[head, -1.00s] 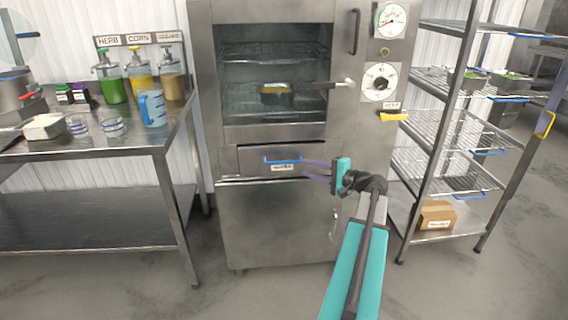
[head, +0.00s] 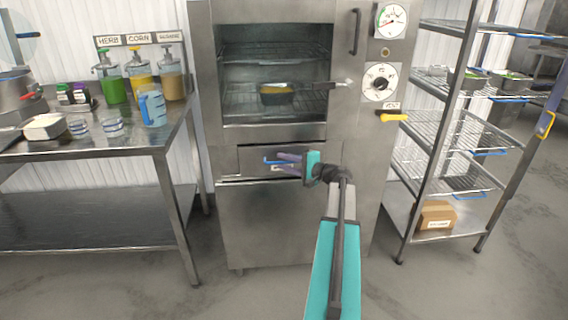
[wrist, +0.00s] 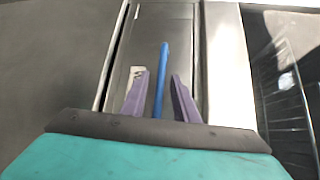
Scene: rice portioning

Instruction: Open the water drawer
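The water drawer (head: 253,158) is a flat steel front below the oven chamber, and it looks shut. Its blue bar handle (head: 270,161) runs across the front, with a small white label under it. My gripper (head: 279,162) is at the right part of the handle and covers some of it in the head view. In the wrist view, the blue handle (wrist: 161,75) runs between the two purple fingers of my gripper (wrist: 160,90). The fingers are apart, with gaps on both sides of the handle. The label (wrist: 136,74) is partly behind the left finger.
The steel oven (head: 270,220) stands in the middle, with a black pan (head: 277,96) on its rack. A yellow lever (head: 393,117) sticks out at its right. A steel table (head: 90,150) stands left and a wire shelf unit (head: 455,130) right.

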